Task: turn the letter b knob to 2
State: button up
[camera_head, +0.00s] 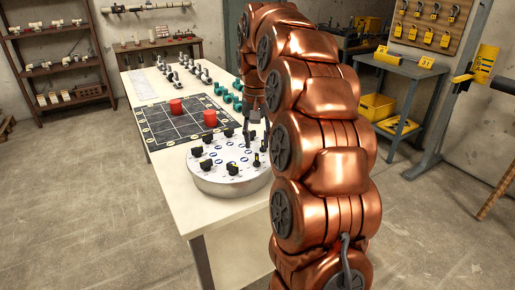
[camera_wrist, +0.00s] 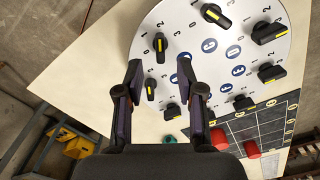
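The round white panel (camera_head: 230,186) sits on the near end of the long table. It carries several black knobs with yellow pointer lines, printed digits and blue letter discs. The same panel (camera_wrist: 185,18) fills the upper middle of the wrist view. My gripper (camera_wrist: 160,66) is open there, its two fingers apart over the panel. One knob (camera_wrist: 150,89) shows between the fingers, nearer the left one; another (camera_wrist: 172,112) is lower between them. A third knob (camera_wrist: 160,43) is just beyond the fingertips. I cannot tell which knob is letter b. In the head view my gripper hangs above the panel's far right part.
A dark grid board (camera_head: 185,122) with red cylinders (camera_head: 210,118) lies beyond the panel. Teal pieces (camera_head: 224,95) and small metal parts stand farther back on the table (camera_head: 175,178). A side table (camera_head: 405,67) with a yellow bin (camera_head: 376,106) is at right.

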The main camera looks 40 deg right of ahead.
jog(key=shift+r, duration=1.1)
jog(key=s+a+f+n+g, duration=0.2)
jog(key=s+a+f+n, duration=0.3)
jog(key=s+a, duration=0.85)
jog(key=s+a+f+n+g, duration=0.1)
jog(key=s+a+f, duration=0.35)
jog(key=s, duration=0.45)
jog(key=s+a+f+n, duration=0.1)
jog(key=s+a+f, duration=0.2)
jog(key=s+f, duration=0.45)
notch_tip(320, 180, up, 18)
jog(key=t+p, duration=0.1)
jog(key=p, duration=1.4)
jog(key=shift+s+d+p, duration=0.2)
jog(key=shift+s+p, duration=0.15)
